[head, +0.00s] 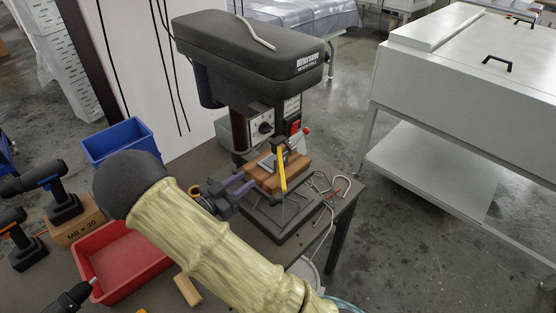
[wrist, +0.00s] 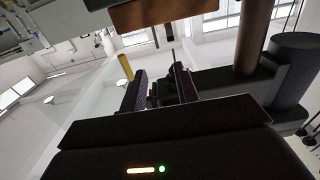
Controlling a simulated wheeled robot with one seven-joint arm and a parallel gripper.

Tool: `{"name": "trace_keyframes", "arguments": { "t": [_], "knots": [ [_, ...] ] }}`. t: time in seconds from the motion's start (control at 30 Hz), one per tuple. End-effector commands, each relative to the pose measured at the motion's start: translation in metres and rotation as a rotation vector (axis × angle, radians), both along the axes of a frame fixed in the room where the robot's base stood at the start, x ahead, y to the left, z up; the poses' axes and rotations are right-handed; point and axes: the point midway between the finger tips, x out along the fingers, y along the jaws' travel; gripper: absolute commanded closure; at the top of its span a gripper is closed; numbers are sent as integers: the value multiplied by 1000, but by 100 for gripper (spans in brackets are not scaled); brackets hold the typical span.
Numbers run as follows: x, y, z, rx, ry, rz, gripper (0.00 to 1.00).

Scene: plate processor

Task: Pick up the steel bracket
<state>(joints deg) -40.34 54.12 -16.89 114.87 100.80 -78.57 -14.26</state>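A small grey metal piece, which looks like the steel bracket (head: 271,162), lies on a reddish-brown wooden block (head: 262,178) on the drill press table. A yellow upright bar partly covers it. I cannot make out the bracket in the wrist view. My gripper (head: 243,184) is just left of the block, apart from the bracket as far as I can tell. In the wrist view my gripper (wrist: 160,74) shows two dark fingers spread apart with nothing clearly between them. The underside of the wooden block (wrist: 165,12) crosses the top of that view.
The drill press (head: 250,55) stands over the block, with its column behind. Bent metal rods (head: 328,190) lie right of it. A red bin (head: 125,262), a blue bin (head: 120,140) and cordless drills (head: 62,195) are at left. A grey cabinet (head: 470,75) stands at right.

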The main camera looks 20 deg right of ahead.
Motion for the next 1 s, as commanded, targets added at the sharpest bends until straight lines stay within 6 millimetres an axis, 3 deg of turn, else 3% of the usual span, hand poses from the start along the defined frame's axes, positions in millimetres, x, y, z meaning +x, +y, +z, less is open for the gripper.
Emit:
{"name": "trace_keyframes", "arguments": {
  "t": [0.4, 0.87, 1.0],
  "knots": [
    [27, -68, 2, -1, 1, -3, 69],
    [31, -77, 1, 0, 0, -1, 69],
    [34, -91, 3, -3, 1, -3, 69]
  ]
}}
